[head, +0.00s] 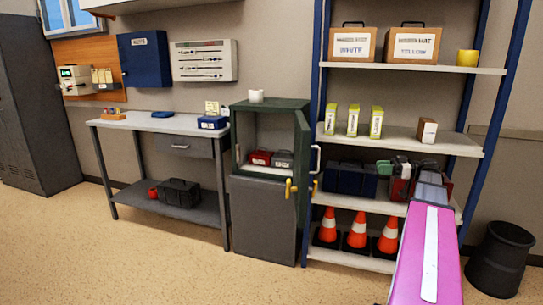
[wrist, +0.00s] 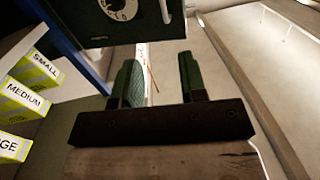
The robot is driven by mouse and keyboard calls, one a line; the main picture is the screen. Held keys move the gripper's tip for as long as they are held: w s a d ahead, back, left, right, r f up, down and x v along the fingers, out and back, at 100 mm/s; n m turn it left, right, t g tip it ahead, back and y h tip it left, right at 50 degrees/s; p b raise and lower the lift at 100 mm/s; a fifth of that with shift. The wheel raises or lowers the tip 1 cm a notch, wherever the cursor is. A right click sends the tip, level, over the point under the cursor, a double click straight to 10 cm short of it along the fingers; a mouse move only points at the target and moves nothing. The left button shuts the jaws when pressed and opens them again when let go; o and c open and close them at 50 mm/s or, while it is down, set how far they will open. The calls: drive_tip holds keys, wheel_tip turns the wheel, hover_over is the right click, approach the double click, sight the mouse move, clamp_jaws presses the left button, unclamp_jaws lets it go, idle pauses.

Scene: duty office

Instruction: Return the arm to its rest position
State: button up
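My arm, with a magenta link (head: 428,255), reaches in from the lower right of the head view toward the shelving. My gripper (head: 392,168) has green fingers and is in front of the shelves, between the glove-box shelf and the one with cones. In the wrist view the two green fingers (wrist: 160,82) stand apart with a clear gap between them. Nothing is held in them. The arm is stretched forward, not folded.
A shelving unit (head: 408,69) carries labelled hat boxes, glove boxes (head: 352,121) and traffic cones (head: 357,230). An open green cabinet (head: 270,103) is left of it, with a workbench (head: 150,122) further left. A black bin (head: 499,259) is at right. Floor is clear in front.

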drive_tip(key=s+a+f+m+g+h, duration=0.25)
drive_tip(key=a+f+m+h, duration=0.45)
drive_tip(key=a+f, duration=1)
drive_tip(key=s+a+f+m+h, duration=0.3)
drive_tip(key=s+f+h, duration=0.2)
drive_tip(key=f, duration=0.3)
drive_tip(key=s+a+f+m+g+h, duration=0.1)
drive_tip(key=s+a+f+m+h, duration=0.3)
drive_tip(key=s+f, duration=0.3)
wheel_tip(320, 180, down, 2)
drive_tip(key=shift+f+m+h, duration=0.2)
drive_tip(key=shift+m+h, duration=0.1)
drive_tip(key=shift+h, duration=0.2)
